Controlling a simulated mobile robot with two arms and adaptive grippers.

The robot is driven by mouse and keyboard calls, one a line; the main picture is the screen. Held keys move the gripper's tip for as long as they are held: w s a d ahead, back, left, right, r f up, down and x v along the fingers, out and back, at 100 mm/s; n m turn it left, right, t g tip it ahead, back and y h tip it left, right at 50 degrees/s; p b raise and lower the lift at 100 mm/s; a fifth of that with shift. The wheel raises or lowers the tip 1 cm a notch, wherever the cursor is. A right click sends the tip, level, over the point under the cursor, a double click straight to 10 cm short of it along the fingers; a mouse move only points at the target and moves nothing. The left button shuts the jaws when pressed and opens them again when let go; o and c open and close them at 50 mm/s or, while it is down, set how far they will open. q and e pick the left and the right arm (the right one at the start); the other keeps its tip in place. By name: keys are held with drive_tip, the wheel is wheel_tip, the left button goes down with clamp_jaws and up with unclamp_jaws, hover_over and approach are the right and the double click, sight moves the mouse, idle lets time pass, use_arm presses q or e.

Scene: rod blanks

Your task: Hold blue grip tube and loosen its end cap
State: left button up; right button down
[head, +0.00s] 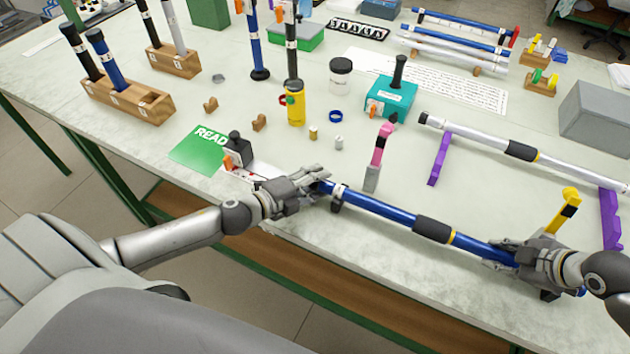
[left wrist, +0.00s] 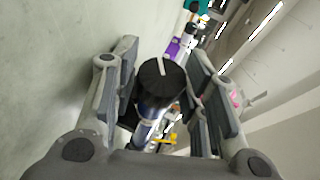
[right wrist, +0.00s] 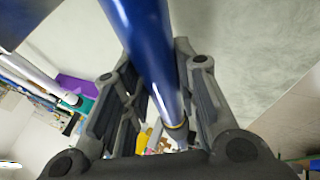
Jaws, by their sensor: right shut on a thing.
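The blue grip tube (head: 385,212) lies along the table's front edge, with a black sleeve (head: 433,229) around its middle. My right gripper (head: 520,257) is shut on its right part; the blue shaft (right wrist: 150,60) runs between those fingers in the right wrist view. My left gripper (head: 318,182) is at the tube's left end. In the left wrist view the black end cap (left wrist: 162,85), with a white line on its face, sits between the open left fingers. The fingers hide the cap in the head view.
A dark holder (head: 338,198) is under the tube near its left end. A silver tube (head: 480,140) rests on purple supports (head: 439,160) farther back. A green card (head: 198,150) lies at left.

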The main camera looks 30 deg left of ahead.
use_arm(q)
drive_tip(key=shift+s, duration=0.1)
drive_tip(key=shift+v, duration=5.9)
use_arm(e)
drive_tip(key=c, duration=1.1)
unclamp_jaws()
drive_tip(key=shift+o, duration=0.2)
